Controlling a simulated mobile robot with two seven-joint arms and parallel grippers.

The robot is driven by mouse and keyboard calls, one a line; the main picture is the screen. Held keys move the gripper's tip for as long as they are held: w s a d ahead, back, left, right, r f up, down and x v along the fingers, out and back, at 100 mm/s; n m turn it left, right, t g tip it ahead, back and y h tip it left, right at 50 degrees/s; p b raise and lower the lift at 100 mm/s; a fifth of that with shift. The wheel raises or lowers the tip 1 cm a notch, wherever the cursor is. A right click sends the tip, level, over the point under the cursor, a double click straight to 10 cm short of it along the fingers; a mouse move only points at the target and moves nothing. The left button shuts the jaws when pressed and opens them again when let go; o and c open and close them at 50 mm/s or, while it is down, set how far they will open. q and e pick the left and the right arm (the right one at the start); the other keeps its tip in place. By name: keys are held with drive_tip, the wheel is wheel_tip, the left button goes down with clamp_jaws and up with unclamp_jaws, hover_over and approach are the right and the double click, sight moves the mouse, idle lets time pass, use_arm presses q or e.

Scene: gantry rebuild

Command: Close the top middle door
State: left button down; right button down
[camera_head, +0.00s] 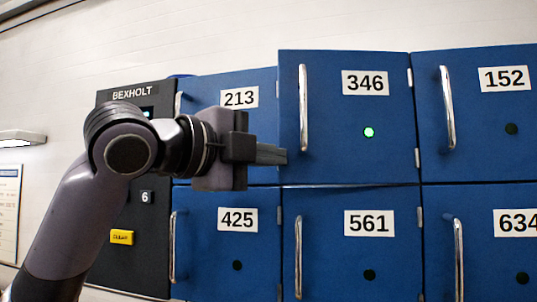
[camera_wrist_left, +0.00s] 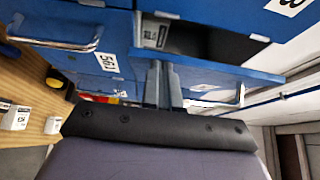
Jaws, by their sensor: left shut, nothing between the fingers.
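The top middle door (camera_head: 345,110) is blue, numbered 346, with a vertical handle (camera_head: 303,108) on its left and a lit green light. It stands ajar, its left edge forward of its neighbours, hinges on the right. My left gripper (camera_head: 285,156) is shut and empty, its fingertips by the door's lower left edge, below the handle. In the left wrist view the shut fingers (camera_wrist_left: 163,85) point toward a blue door edge, with a dark open compartment (camera_wrist_left: 200,40) holding a small box (camera_wrist_left: 158,32) beyond. Contact cannot be told. My right gripper is not in view.
Door 213 (camera_head: 205,85) is partly hidden behind my left arm. Door 152 (camera_head: 490,110) is to the right; doors 425 (camera_head: 225,260), 561 (camera_head: 340,265) and 634 (camera_head: 500,255) are below. Several handles stick out. A dark panel (camera_head: 115,260) is at the left.

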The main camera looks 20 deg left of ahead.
use_arm(q)
drive_tip(key=shift+m+g+h, duration=0.3)
drive_tip(key=shift+m+h, duration=0.1)
drive_tip(key=shift+h, duration=0.1)
drive_tip(key=w, duration=0.2)
drive_tip(key=w+a, duration=0.1)
drive_tip(key=w, duration=0.1)
drive_tip(key=shift+a, duration=0.2)
